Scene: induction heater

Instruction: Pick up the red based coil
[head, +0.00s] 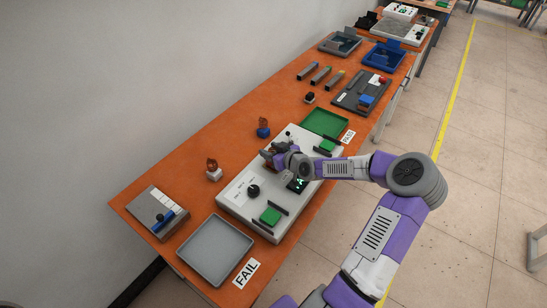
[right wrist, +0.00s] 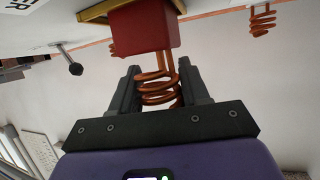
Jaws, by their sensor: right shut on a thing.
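The red based coil shows in the right wrist view as a red block (right wrist: 144,30) with copper windings (right wrist: 157,88) rising from it. The block meets a gold-edged part of the white heater; I cannot tell if it is seated or apart. My right gripper (right wrist: 159,84) has its dark fingers on both sides of the windings and is shut on them. My left gripper is not in view.
A blue-based coil (head: 263,130) and a white-based coil (head: 213,173) stand on the orange table behind the heater. A grey tray (head: 215,250) by the FAIL label and a green tray (head: 325,121) by the PASS label flank it. A toggle lever (right wrist: 73,66) juts out nearby.

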